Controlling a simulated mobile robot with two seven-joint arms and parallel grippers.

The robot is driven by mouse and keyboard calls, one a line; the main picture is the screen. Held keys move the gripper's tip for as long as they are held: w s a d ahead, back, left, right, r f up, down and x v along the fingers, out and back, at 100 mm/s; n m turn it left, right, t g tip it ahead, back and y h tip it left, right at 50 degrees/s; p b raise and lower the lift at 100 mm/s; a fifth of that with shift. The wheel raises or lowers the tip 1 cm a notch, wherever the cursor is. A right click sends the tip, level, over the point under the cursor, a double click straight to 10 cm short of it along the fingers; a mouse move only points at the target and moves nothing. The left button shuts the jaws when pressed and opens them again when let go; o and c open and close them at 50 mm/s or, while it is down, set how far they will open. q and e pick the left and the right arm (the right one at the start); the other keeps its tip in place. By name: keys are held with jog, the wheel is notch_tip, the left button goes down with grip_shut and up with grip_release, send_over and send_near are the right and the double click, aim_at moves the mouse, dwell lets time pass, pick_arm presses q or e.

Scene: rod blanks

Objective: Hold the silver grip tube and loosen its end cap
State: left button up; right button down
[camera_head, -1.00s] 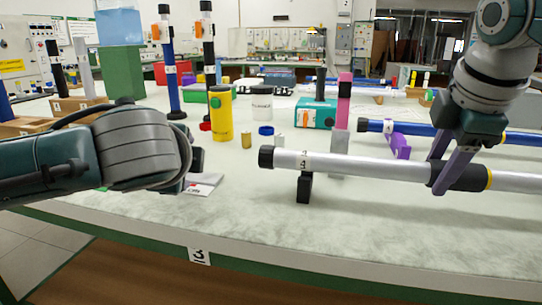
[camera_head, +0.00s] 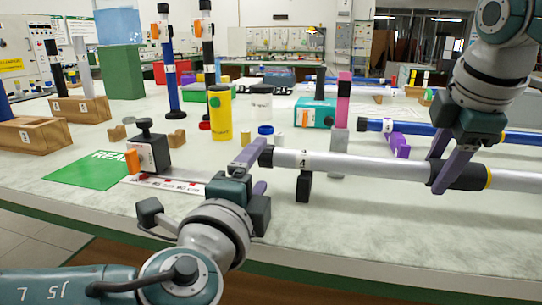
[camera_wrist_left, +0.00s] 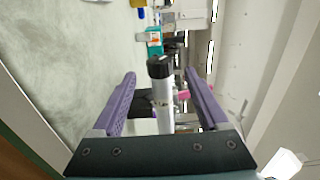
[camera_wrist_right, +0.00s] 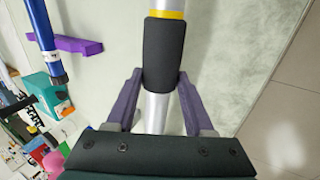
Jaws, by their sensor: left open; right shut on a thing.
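The silver grip tube (camera_head: 360,164) lies level across the right side of the head view, with a black sleeve (camera_head: 470,176) and a yellow ring. Its black end cap (camera_head: 266,157) is at the left end, partly hidden by a purple finger; it also shows in the left wrist view (camera_wrist_left: 160,67). My left gripper (camera_head: 261,165) is open at the cap end. In its wrist view the cap lies between the fingers, near the tips, with gaps on both sides. My right gripper (camera_head: 435,187) is shut on the tube at the black sleeve (camera_wrist_right: 165,55).
A black stand (camera_head: 304,186) is under the tube near the cap. A blue tube (camera_head: 420,131) lies behind. A yellow canister (camera_head: 220,115), a black block device (camera_head: 148,150) and a green mat (camera_head: 85,173) stand or lie to the left. The table front is clear.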

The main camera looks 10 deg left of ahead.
aim_at(263, 161)
pick_arm(q)
jog(key=shift+w, duration=2.7)
grip_shut()
